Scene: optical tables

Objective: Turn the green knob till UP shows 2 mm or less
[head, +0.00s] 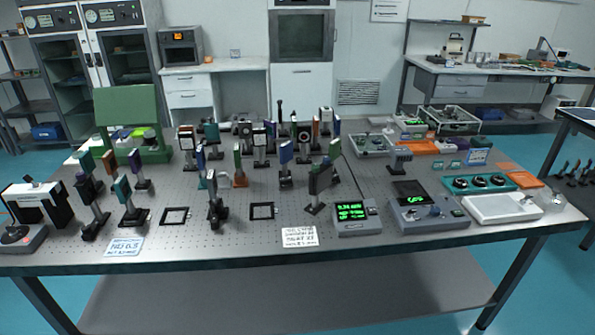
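A grey box with a lit green readout (352,211) stands near the front edge of the optical table (260,252). Its lines of text are too small to read, so I cannot tell the UP value. A dark upright mount with a green side (319,181) stands just behind this box. I cannot pick out a green knob for certain at this size. Neither of my grippers is in view.
Many posts and optic mounts (285,157) crowd the table's middle and left. A second box with a green display (428,215), a teal box with black knobs (478,183) and a white tray (500,208) stand to the right. Paper notes (300,237) lie in front.

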